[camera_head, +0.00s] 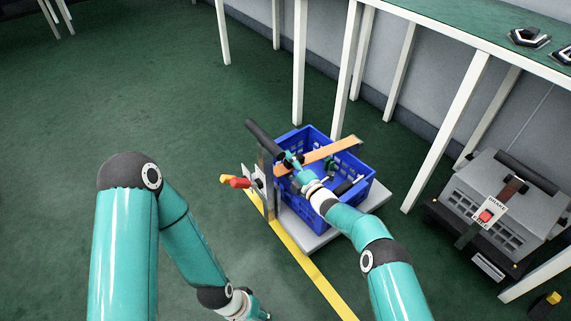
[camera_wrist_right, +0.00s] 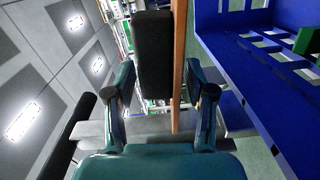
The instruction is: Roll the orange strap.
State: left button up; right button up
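The orange strap (camera_head: 325,153) is a long flat strip lying across the top of the blue crate (camera_head: 361,190). In the right wrist view the strap (camera_wrist_right: 179,60) runs upright beside a thick black bar (camera_wrist_right: 154,55). The black bar also shows in the head view (camera_head: 262,138), at the crate's left side. My right gripper (camera_head: 288,159) is at the strap's left end, close to the bar. In the wrist view its fingers (camera_wrist_right: 163,92) are apart, with bar and strap between or just beyond them; contact cannot be told. My left gripper (camera_head: 262,314) is low at the bottom edge, partly cut off.
The crate stands on a grey platform (camera_head: 376,202). A red-and-yellow handle (camera_head: 236,182) sticks out left of its post. A yellow floor line (camera_head: 315,273) passes the platform. A grey machine (camera_head: 510,205) and a white-legged table (camera_head: 455,115) stand at right. Floor at left is clear.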

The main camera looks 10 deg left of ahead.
jog(key=shift+s, duration=0.1)
jog(key=shift+s, duration=0.1)
jog(key=v, duration=1.1)
jog(key=shift+d, duration=0.4)
jog(key=shift+s, duration=0.1)
